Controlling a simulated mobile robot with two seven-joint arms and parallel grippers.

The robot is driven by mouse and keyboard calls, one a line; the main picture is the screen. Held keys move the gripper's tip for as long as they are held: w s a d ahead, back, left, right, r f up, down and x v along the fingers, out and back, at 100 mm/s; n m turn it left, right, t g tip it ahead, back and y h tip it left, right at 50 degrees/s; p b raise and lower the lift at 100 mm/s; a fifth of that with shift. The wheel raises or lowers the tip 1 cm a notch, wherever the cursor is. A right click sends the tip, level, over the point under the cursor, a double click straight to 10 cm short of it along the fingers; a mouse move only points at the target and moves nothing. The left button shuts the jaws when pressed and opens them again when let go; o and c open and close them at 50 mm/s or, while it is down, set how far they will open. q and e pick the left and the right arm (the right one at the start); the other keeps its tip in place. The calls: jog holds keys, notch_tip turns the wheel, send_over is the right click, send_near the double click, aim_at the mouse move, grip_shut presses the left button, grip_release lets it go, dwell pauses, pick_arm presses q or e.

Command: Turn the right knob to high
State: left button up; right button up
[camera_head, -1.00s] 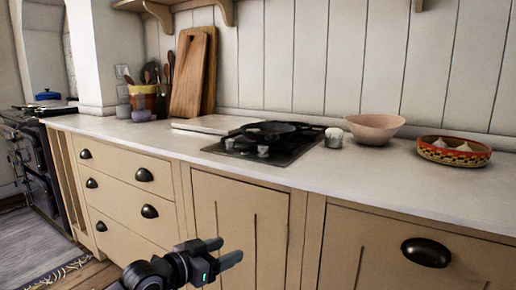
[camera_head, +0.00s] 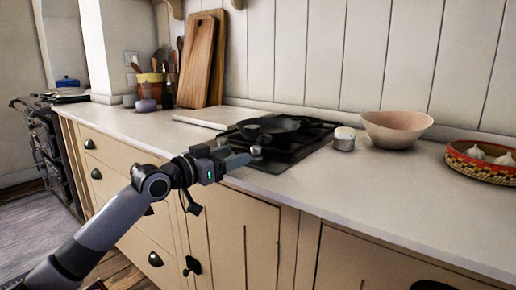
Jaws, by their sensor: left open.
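A black gas hob (camera_head: 290,158) is set in the pale counter, with a dark frying pan (camera_head: 278,125) on it. A small silvery knob (camera_head: 256,152) shows at the hob's front, just past my left fingertips. I cannot tell its setting. The other knob is hard to make out near the gripper. My left gripper (camera_head: 234,157) is open and empty, at the counter's front edge by the hob's front left corner. It appears apart from the knob. My right gripper is not in view.
A small white-lidded jar (camera_head: 344,140) and a pink bowl (camera_head: 396,128) stand right of the hob. A patterned basket (camera_head: 470,168) is farther right. Cutting boards (camera_head: 204,60) and a utensil crock (camera_head: 150,86) stand at the back left. The front right counter is clear.

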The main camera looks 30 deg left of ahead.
aim_at(252, 149)
pick_arm(q)
jog(key=shift+w+d, duration=0.15)
jog(key=shift+w, duration=0.4)
jog(key=x, duration=0.4)
jog(key=shift+w+d, duration=0.2)
jog(key=shift+w, duration=0.5)
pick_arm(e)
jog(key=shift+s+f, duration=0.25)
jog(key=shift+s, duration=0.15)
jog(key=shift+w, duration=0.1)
